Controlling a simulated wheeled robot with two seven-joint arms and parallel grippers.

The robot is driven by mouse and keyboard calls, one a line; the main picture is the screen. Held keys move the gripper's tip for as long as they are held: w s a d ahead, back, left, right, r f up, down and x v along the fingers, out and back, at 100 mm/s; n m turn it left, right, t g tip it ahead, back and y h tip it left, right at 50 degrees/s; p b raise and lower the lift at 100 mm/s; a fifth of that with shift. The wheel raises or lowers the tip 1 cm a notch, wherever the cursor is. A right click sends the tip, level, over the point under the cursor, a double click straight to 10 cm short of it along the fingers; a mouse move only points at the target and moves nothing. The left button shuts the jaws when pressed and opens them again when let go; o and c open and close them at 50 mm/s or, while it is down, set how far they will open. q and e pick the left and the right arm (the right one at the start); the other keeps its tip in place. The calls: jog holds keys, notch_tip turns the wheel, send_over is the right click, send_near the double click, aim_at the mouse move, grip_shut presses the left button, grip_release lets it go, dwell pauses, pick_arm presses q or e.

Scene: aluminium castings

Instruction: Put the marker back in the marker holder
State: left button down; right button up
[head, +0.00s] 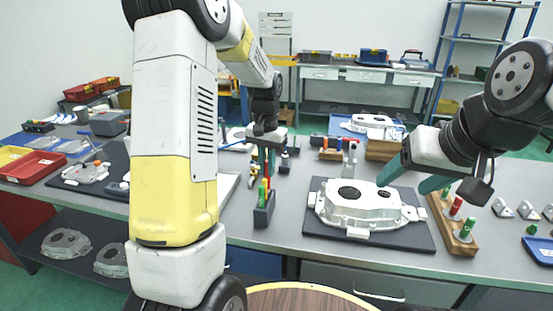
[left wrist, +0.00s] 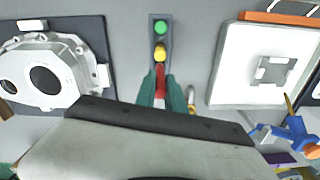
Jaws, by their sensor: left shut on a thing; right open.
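The marker holder (head: 264,214) is a narrow dark grey block on the grey bench, left of the casting. A green marker (head: 262,194) stands in it. In the left wrist view the holder (left wrist: 151,36) shows the green marker's end (left wrist: 161,27) and a yellow marker (left wrist: 160,52) in a row. My left gripper (left wrist: 161,84) is shut on a red marker (left wrist: 160,74), at the row's near end. I cannot tell whether the red marker's lower end is inside the holder. My right gripper (head: 409,180) is open and empty above the casting's right side.
A casting (head: 358,208) lies on a dark mat (head: 420,238). A wooden block (head: 462,246) with red and green pegs stands right of it. A white board (left wrist: 232,64) lies right of the holder in the left wrist view.

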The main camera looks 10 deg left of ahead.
pick_arm(q)
jog(key=shift+f, duration=2)
jog(key=c, duration=1.3)
grip_release()
jog(key=shift+c, duration=0.2)
jog(key=shift+r, duration=3.95)
jog(key=s+r+n+t+h, duration=0.1)
jog(key=s+r+t, duration=0.2)
jog(key=s+r, duration=0.85)
jog(key=s+d+n+t+h, duration=0.1)
jog(key=s+d+t, duration=0.1)
jog(key=s, duration=1)
jog(key=shift+s+r+t, duration=0.3)
jog(key=shift+t, duration=0.3)
